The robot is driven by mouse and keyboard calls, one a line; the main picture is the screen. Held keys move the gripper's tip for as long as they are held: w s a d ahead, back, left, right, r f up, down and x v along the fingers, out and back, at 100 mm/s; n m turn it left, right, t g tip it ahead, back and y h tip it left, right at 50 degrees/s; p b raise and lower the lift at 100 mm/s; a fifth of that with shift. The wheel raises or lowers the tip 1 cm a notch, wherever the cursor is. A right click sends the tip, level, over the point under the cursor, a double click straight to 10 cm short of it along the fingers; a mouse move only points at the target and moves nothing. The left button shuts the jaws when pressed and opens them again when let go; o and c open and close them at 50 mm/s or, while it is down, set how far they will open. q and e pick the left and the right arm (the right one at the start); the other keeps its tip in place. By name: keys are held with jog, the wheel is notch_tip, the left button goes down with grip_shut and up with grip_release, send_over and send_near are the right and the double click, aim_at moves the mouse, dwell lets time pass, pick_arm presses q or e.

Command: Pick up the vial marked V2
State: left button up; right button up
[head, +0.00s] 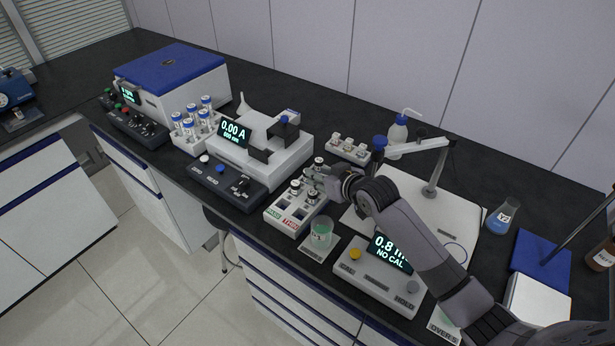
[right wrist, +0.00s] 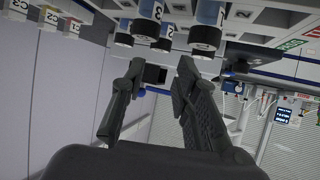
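Several vials with dark caps stand in a white rack (head: 270,214) with green PASS and red THIN labels in the head view. My right gripper (head: 314,179) is right over the rack's back part and hides some vials. In the right wrist view the scene is upside down and my right gripper (right wrist: 160,70) has its two fingers apart, with nothing held between them. Whether that is V2 I cannot say for certain. My left gripper is out of view.
A photometer (head: 262,150) reading 0.00 A stands left of the rack. A small rack (head: 347,150) sits behind, a rack of blue-capped tubes (head: 186,143) farther left.

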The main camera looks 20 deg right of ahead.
jog(key=shift+w+a+f, duration=0.15)
jog(key=shift+w+f, duration=0.1)
jog(key=shift+w, duration=0.2)
jog(key=shift+f+p+x, duration=0.2)
jog(key=shift+p+x, duration=0.3)
jog(key=shift+x, duration=1.45)
jog(key=shift+w+f, duration=0.4)
jog(key=shift+w, duration=0.05)
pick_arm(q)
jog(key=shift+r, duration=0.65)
pick_arm(e)
jog(key=shift+c, duration=0.4)
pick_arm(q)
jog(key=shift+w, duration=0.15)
pick_arm(e)
grip_shut()
jog(key=shift+r, duration=0.1)
